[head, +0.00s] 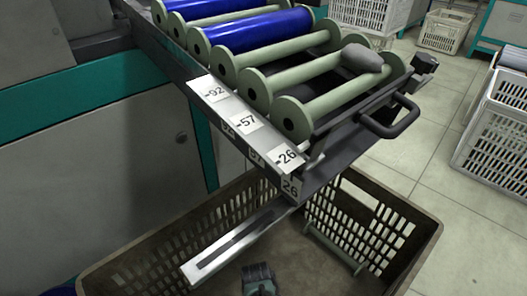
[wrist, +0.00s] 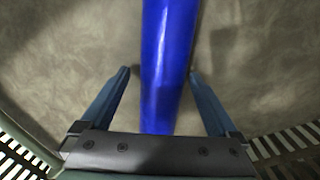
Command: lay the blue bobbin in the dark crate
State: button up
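The blue bobbin (wrist: 168,65) fills the middle of the wrist view, running from the top edge down to my gripper's palm. My gripper (wrist: 159,72) is open, with one finger on each side of it. There is a clear gap at the left finger; the right finger is very close, and I cannot tell if it touches. A brownish surface lies below, with slatted walls in the lower corners. The dark crate (head: 407,205) stands on the floor below the rack in the head view. A dark teal part at the bottom edge there may be my gripper (head: 258,282).
A rack above the crate holds blue bobbins (head: 262,30) and bare green ones (head: 325,100). A grey lump (head: 362,58) sits on one. A light metal bar (head: 235,245) and a dark handle (head: 392,120) jut out over the crate. Pale crates (head: 500,125) stand at right.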

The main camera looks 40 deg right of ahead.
notch_tip(320, 180, up, 12)
jog(key=p, duration=0.9)
jog(key=shift+w+a+r+p, duration=0.15)
jog(key=shift+w+p, duration=0.25)
jog(key=shift+w, duration=0.05)
